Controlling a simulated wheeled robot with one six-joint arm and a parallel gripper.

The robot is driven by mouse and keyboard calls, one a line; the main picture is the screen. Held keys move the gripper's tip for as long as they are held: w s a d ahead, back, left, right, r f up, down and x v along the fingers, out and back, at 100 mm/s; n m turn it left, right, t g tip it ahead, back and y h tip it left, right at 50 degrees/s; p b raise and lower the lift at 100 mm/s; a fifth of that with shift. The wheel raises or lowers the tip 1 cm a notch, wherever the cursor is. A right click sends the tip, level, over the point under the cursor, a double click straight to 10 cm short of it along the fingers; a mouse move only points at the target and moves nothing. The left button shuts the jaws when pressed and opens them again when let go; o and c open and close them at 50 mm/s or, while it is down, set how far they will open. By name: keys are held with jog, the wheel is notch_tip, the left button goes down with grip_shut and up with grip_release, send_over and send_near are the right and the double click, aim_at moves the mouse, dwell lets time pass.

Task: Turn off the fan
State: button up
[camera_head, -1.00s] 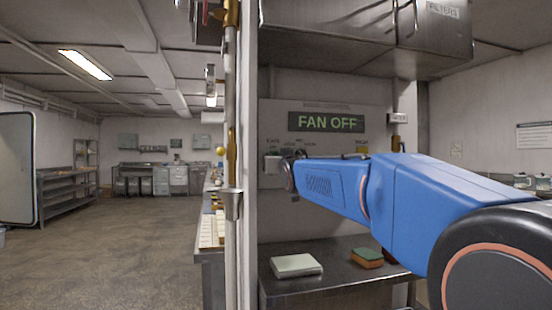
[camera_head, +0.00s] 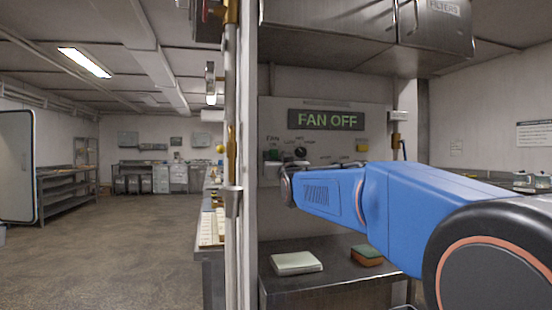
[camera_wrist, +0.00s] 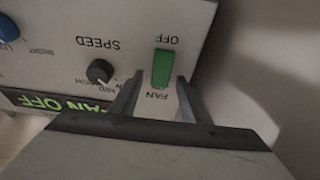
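The fan control panel (camera_head: 376,147) is on the wall behind my arm. Its display (camera_head: 326,120) reads "FAN OFF" in green, and the display (camera_wrist: 62,104) shows partly, upside down, in the wrist view. The green fan switch (camera_wrist: 161,67) sits between the printed words OFF and FAN; it also shows small in the head view (camera_head: 272,155). My gripper (camera_wrist: 159,77) is open and empty, its two fingers apart in front of the panel on either side of the switch's FAN end. Contact cannot be told. The head view hides the fingers behind my wrist.
A black speed knob (camera_wrist: 100,71) is beside the switch, with a blue knob (camera_wrist: 8,28) farther along. A steel cabinet (camera_head: 330,20) hangs above. Open floor lies left.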

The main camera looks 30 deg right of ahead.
jog(key=shift+s, duration=0.1)
jog(key=v, duration=1.7)
jog(key=shift+s+a, duration=0.1)
jog(key=shift+a, duration=0.05)
